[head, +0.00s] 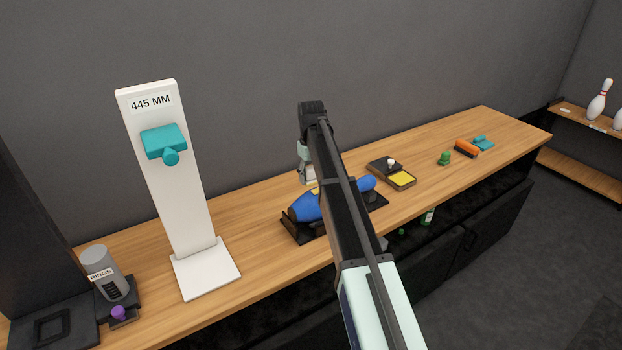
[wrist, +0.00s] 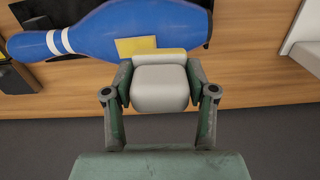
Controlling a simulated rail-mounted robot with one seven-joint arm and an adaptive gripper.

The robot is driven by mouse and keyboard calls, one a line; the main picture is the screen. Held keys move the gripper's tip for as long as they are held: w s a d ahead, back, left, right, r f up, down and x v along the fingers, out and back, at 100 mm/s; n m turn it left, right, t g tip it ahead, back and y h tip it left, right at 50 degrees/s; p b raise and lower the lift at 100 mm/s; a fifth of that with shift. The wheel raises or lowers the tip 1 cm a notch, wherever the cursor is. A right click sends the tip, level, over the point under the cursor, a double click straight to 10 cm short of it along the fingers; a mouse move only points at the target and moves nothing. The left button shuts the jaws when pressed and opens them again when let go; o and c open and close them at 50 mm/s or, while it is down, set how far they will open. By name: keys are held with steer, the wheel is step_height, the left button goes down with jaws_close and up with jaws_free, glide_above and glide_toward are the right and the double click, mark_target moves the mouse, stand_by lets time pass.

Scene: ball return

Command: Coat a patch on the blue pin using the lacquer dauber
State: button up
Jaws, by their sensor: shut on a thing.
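The blue pin (head: 310,207) lies on its side in a black cradle (head: 299,233), partly hidden behind my arm. In the wrist view the pin (wrist: 100,30) has two white neck bands and a yellow patch (wrist: 133,46) on its body. My gripper (wrist: 160,77) is shut on the lacquer dauber (wrist: 160,92), a pale block with a yellow edge. The dauber's yellow edge overlaps the pin's lower side in that view, beside the patch; I cannot tell whether it touches. In the head view my gripper (head: 306,168) is over the pin, its fingers mostly hidden.
A black tray with a yellow pad (head: 401,179) and a white-knobbed item (head: 391,163) lies right of the pin. Green (head: 444,158), orange (head: 466,148) and teal (head: 484,143) items lie farther right. A white 445 MM stand (head: 185,200) and a grey RINGS canister (head: 103,272) stand left.

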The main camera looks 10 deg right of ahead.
mark_target(311, 167)
steer(key=shift+r+p, duration=0.8)
steer(key=shift+r, duration=0.95)
